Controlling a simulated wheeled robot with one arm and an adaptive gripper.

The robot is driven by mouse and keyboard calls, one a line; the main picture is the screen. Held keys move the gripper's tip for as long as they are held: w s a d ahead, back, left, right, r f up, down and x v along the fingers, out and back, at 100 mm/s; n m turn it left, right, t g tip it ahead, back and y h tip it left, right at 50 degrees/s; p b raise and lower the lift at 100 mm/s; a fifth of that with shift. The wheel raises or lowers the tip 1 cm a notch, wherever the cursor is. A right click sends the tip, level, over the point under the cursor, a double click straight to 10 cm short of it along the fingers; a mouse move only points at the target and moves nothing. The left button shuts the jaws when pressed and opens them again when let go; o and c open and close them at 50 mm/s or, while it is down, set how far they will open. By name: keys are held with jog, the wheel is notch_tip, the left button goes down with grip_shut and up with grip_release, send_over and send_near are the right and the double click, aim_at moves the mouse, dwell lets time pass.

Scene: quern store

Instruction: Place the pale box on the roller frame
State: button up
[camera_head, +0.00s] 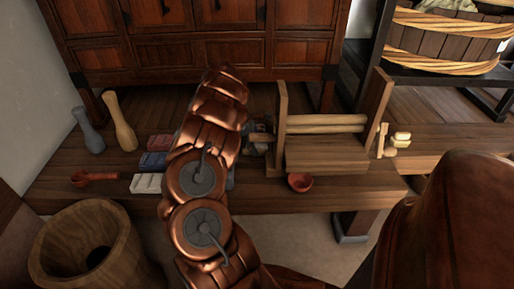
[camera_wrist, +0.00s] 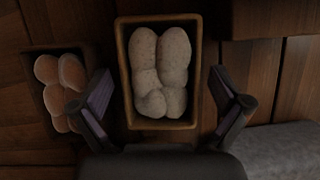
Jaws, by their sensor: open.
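In the wrist view a box with a tan rim (camera_wrist: 124,75) holds pale, lumpy rounded pieces. It looks like the pale box, though I cannot be sure. My gripper (camera_wrist: 162,98) is open, one finger on each side of the box's near part, with gaps showing. I cannot tell how far above it the fingers are. In the head view my arm hides the gripper and this box. The roller frame (camera_head: 325,155) stands on the low wooden platform, right of my arm, with two pale horizontal rollers (camera_head: 325,121) between upright side boards.
A darker box (camera_wrist: 39,100) of orange-brown pieces lies close left of the gripper. A small red bowl (camera_head: 300,182) sits before the frame. A wooden tub (camera_head: 70,225) stands front left.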

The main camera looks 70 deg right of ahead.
jog(key=shift+f, duration=0.1)
dwell(0.3)
jog(key=c, duration=1.3)
jog(key=shift+r, duration=0.3)
